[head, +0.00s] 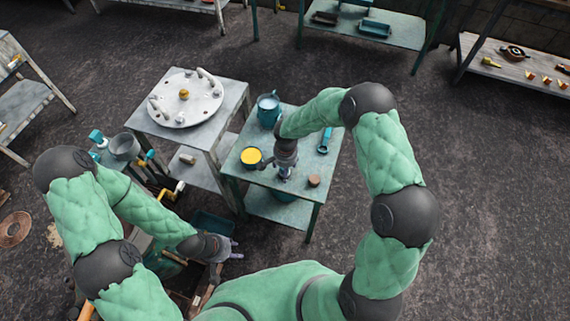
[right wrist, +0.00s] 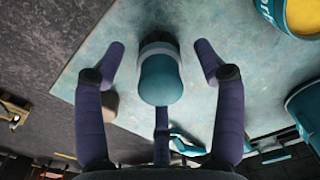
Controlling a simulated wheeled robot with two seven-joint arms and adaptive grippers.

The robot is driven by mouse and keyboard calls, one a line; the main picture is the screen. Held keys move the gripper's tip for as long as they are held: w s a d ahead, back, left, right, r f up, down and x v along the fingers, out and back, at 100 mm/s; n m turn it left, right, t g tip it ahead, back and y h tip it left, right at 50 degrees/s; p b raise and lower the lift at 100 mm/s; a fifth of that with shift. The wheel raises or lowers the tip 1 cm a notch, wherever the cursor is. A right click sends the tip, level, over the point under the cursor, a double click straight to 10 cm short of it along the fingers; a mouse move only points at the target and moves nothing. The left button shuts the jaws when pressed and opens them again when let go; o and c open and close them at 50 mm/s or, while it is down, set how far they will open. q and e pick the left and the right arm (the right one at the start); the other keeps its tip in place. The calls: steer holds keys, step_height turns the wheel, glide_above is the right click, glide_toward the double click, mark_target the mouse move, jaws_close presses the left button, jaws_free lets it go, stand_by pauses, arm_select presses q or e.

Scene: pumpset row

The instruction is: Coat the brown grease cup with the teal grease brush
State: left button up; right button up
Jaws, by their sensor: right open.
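The teal grease brush (right wrist: 160,80) shows in the right wrist view as a rounded teal handle with a grey-blue collar, standing end-on over the worktable. My right gripper (right wrist: 160,65) is open around it, with visible gaps between the side fingers and the handle. In the head view my right gripper (head: 286,170) is low over the table and mostly hides the brush. The brown grease cup (head: 314,181) stands on the table just right of this gripper. It is partly hidden behind a finger in the right wrist view (right wrist: 109,105). My left gripper (head: 233,248) is open and empty, away from the table.
The worktable (head: 240,172) also carries a yellow-filled tin (head: 251,156), a teal pot (head: 268,108) and a teal wrench-like tool (head: 325,139). A second table with a white round plate (head: 186,97) stands to its left. Floor right of my right arm is clear.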

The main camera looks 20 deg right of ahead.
steer(key=shift+f, duration=0.9)
steer(key=c, duration=1.3)
steer(key=o, duration=0.9)
steer(key=shift+r, duration=0.1)
steer(key=shift+r, duration=0.8)
steer(key=c, duration=0.9)
